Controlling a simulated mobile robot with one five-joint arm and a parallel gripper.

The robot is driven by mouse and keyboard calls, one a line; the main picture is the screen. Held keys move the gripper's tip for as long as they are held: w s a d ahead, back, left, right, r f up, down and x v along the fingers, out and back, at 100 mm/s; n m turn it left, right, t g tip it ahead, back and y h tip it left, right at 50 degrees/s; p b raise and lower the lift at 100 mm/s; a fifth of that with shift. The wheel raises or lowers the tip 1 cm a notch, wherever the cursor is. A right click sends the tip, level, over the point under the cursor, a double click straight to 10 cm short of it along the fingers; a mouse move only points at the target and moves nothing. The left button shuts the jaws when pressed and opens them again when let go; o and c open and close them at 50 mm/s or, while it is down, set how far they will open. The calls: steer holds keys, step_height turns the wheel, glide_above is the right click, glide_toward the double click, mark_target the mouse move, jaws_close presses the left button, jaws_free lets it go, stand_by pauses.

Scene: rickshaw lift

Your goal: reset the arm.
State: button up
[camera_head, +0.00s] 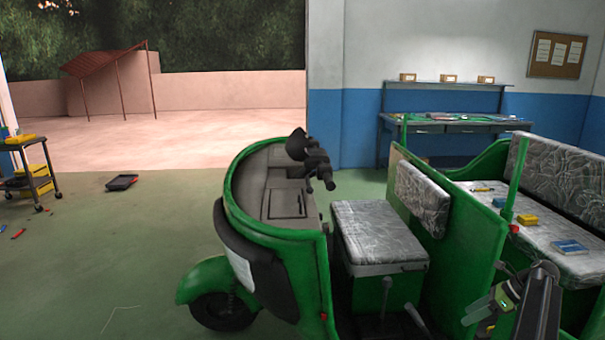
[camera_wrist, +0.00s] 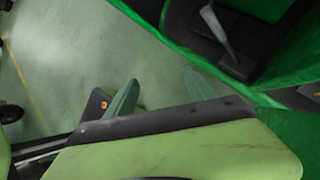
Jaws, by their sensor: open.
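My gripper (camera_head: 490,305) is at the lower right of the head view, with my dark arm beside it, in front of the green rickshaw (camera_head: 488,240). In the wrist view, the two teal fingers of my gripper (camera_wrist: 160,92) stand apart with nothing between them. Below them is my light green gripper body. The rickshaw's green frame (camera_wrist: 280,90) crosses the right side of that view. I cannot tell how close the fingers are to it.
The rickshaw has a grey front seat (camera_head: 378,235) and a rear bench (camera_head: 560,230) with a yellow box (camera_head: 527,220) and a blue box (camera_head: 569,247). A workbench (camera_head: 455,125) stands against the back wall. A cart (camera_head: 30,170) is at left. Floor at left (camera_head: 110,250) is mostly clear.

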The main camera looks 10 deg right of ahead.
steer(key=w+a+f+n+g, duration=0.1)
steer(key=w+a+n+g, duration=0.35)
steer(key=a, duration=1.05)
steer(key=w+a+f+n+t, duration=0.1)
steer(key=w+a, duration=0.7)
steer(key=a, duration=0.7)
steer(key=s+a+f+n+g+h, duration=0.1)
steer(key=s+a+n+h, duration=0.15)
steer(key=a+n, duration=0.4)
steer(key=s+a+f+n+h, duration=0.1)
steer(key=s+a+n, duration=0.3)
steer(key=a, duration=0.5)
steer(key=s+a+f+n+g+h, duration=0.1)
steer(key=s+a+n+h, duration=0.1)
steer(key=s+a+n, duration=0.45)
step_height(320, 180, up, 12)
steer(key=w+d+n+t+h+p, duration=0.1)
steer(key=n+p, duration=0.5)
steer(key=p, duration=0.7)
steer(key=shift+w+d+r, duration=0.15)
steer(key=shift+w+d, duration=0.35)
steer(key=shift+w, duration=0.05)
steer(key=shift+n, duration=0.25)
